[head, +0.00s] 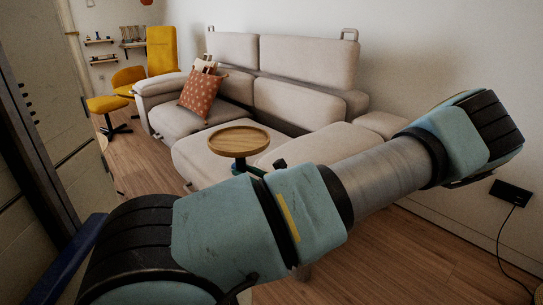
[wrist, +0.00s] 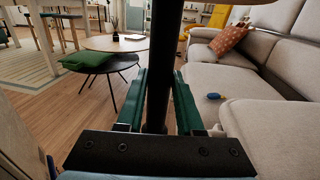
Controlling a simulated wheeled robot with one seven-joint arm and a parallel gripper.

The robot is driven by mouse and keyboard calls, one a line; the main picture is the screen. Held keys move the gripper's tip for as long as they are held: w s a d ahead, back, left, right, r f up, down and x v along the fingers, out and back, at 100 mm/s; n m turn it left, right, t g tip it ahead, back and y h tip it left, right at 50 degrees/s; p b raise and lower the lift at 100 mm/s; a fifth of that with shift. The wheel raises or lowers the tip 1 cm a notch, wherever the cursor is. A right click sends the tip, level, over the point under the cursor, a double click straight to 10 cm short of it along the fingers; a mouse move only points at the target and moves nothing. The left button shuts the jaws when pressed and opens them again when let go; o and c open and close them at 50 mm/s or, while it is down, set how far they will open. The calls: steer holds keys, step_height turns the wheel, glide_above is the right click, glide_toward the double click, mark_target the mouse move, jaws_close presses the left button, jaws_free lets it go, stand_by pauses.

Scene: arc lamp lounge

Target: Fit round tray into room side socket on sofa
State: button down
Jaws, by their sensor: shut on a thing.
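The round wooden tray (head: 238,139) is held level above the front of the beige sofa (head: 305,65) in the head view. Its black post shows in the wrist view (wrist: 160,75), upright, with the tray's underside partly showing at the top edge. My gripper (wrist: 158,108) is shut on this post, with a green finger on either side. The post's lower end is hidden behind my gripper.
A patterned orange cushion (head: 203,92) leans on the sofa. Wooden floor (wrist: 60,108) lies clear between.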

steer(key=shift+n+g+y, duration=0.6)
steer(key=shift+g+y, duration=0.1)
steer(key=shift+g, duration=0.1)
steer(key=a+f, duration=0.2)
steer(key=a, duration=0.3)
steer(key=shift+s+f, duration=0.4)
